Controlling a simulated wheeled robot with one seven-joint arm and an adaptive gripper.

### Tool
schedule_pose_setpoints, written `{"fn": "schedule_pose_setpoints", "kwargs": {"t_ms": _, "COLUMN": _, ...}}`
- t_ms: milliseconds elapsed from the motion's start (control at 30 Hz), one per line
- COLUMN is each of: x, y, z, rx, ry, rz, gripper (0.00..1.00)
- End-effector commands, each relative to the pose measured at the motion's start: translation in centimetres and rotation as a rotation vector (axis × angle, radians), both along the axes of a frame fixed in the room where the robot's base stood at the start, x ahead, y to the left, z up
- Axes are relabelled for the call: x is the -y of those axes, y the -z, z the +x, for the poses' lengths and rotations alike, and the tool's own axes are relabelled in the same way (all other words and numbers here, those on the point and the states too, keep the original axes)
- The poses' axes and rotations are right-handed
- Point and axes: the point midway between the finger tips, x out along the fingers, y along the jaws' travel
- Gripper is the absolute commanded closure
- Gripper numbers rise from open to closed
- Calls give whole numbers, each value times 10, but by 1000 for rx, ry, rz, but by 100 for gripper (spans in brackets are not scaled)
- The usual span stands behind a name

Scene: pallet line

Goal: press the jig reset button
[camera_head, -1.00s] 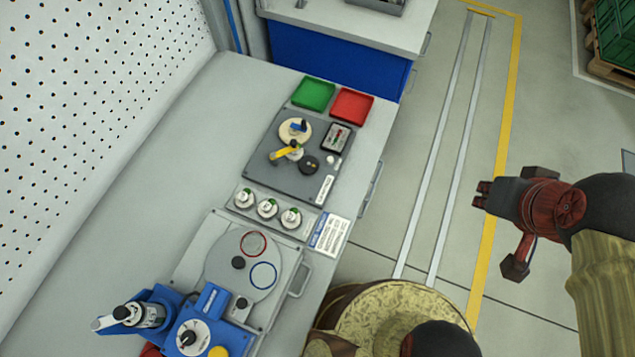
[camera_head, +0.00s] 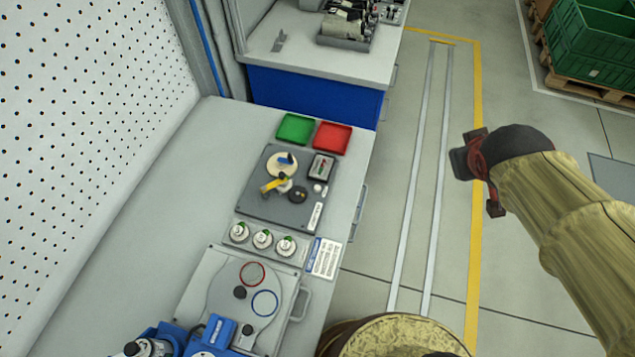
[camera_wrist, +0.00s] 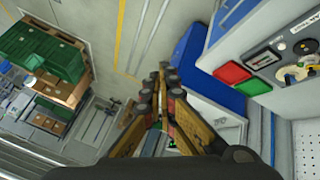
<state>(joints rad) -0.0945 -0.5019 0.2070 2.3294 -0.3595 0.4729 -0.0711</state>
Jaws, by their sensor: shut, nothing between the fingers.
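The dark grey jig plate (camera_head: 258,205) lies on the bench, with a yellow lever (camera_head: 273,184), a cream dial, a small white round button (camera_head: 318,188) and a black round knob (camera_head: 298,194). A small grey box with a black button (camera_head: 247,329) sits on the lower plate. I cannot read which button is the reset. My gripper (camera_head: 460,163) is over the floor, right of the bench and apart from it. In the wrist view my gripper (camera_wrist: 163,70) is shut and empty; the jig plate (camera_wrist: 268,60) shows at the upper right edge.
A green tray (camera_head: 295,129) and a red tray (camera_head: 332,137) sit behind the jig plate. Several round parts stand in a row in front of it. A blue device (camera_head: 212,335) is at the bottom. Green crates (camera_head: 600,40) are far right. Open floor lies right of the bench.

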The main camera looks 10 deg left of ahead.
Motion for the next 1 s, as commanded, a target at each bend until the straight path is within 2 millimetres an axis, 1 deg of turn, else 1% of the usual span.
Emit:
{"fn": "schedule_pose_setpoints", "kwargs": {"t_ms": 33, "x": -14, "y": 3, "z": 28, "rx": 8, "ry": -93, "rz": -53, "gripper": 100}}
{"fn": "schedule_pose_setpoints", "kwargs": {"t_ms": 67, "x": -23, "y": 7, "z": 45, "rx": 23, "ry": -153, "rz": -82, "gripper": 100}}
{"fn": "schedule_pose_setpoints", "kwargs": {"t_ms": 100, "x": -37, "y": 13, "z": 65, "rx": 42, "ry": -238, "rz": -119, "gripper": 100}}
{"fn": "schedule_pose_setpoints", "kwargs": {"t_ms": 133, "x": -50, "y": 18, "z": 78, "rx": 56, "ry": -303, "rz": -142, "gripper": 100}}
{"fn": "schedule_pose_setpoints", "kwargs": {"t_ms": 167, "x": -63, "y": 25, "z": 90, "rx": 66, "ry": -368, "rz": -162, "gripper": 100}}
{"fn": "schedule_pose_setpoints", "kwargs": {"t_ms": 200, "x": -82, "y": 35, "z": 103, "rx": 82, "ry": -457, "rz": -184, "gripper": 100}}
{"fn": "schedule_pose_setpoints", "kwargs": {"t_ms": 233, "x": -97, "y": 43, "z": 112, "rx": 94, "ry": -523, "rz": -197, "gripper": 100}}
{"fn": "schedule_pose_setpoints", "kwargs": {"t_ms": 267, "x": -113, "y": 52, "z": 118, "rx": 103, "ry": -590, "rz": -206, "gripper": 100}}
{"fn": "schedule_pose_setpoints", "kwargs": {"t_ms": 300, "x": -134, "y": 64, "z": 124, "rx": 115, "ry": -680, "rz": -214, "gripper": 100}}
{"fn": "schedule_pose_setpoints", "kwargs": {"t_ms": 333, "x": -150, "y": 74, "z": 127, "rx": 124, "ry": -746, "rz": -217, "gripper": 100}}
{"fn": "schedule_pose_setpoints", "kwargs": {"t_ms": 367, "x": -167, "y": 85, "z": 128, "rx": 131, "ry": -811, "rz": -217, "gripper": 100}}
{"fn": "schedule_pose_setpoints", "kwargs": {"t_ms": 400, "x": -187, "y": 99, "z": 127, "rx": 140, "ry": -896, "rz": -213, "gripper": 100}}
{"fn": "schedule_pose_setpoints", "kwargs": {"t_ms": 433, "x": -203, "y": 109, "z": 125, "rx": 146, "ry": -959, "rz": -206, "gripper": 100}}
{"fn": "schedule_pose_setpoints", "kwargs": {"t_ms": 500, "x": -235, "y": 131, "z": 114, "rx": 159, "ry": -1092, "rz": -186, "gripper": 100}}
{"fn": "schedule_pose_setpoints", "kwargs": {"t_ms": 600, "x": -271, "y": 159, "z": 94, "rx": 170, "ry": -1251, "rz": -144, "gripper": 100}}
{"fn": "schedule_pose_setpoints", "kwargs": {"t_ms": 633, "x": -280, "y": 165, "z": 87, "rx": 173, "ry": -1290, "rz": -132, "gripper": 100}}
{"fn": "schedule_pose_setpoints", "kwargs": {"t_ms": 700, "x": -295, "y": 178, "z": 73, "rx": 177, "ry": -1365, "rz": -103, "gripper": 100}}
{"fn": "schedule_pose_setpoints", "kwargs": {"t_ms": 800, "x": -309, "y": 189, "z": 59, "rx": 182, "ry": -1434, "rz": -74, "gripper": 100}}
{"fn": "schedule_pose_setpoints", "kwargs": {"t_ms": 900, "x": -315, "y": 195, "z": 51, "rx": 184, "ry": -1467, "rz": -59, "gripper": 100}}
{"fn": "schedule_pose_setpoints", "kwargs": {"t_ms": 1000, "x": -317, "y": 196, "z": 49, "rx": 186, "ry": -1475, "rz": -55, "gripper": 100}}
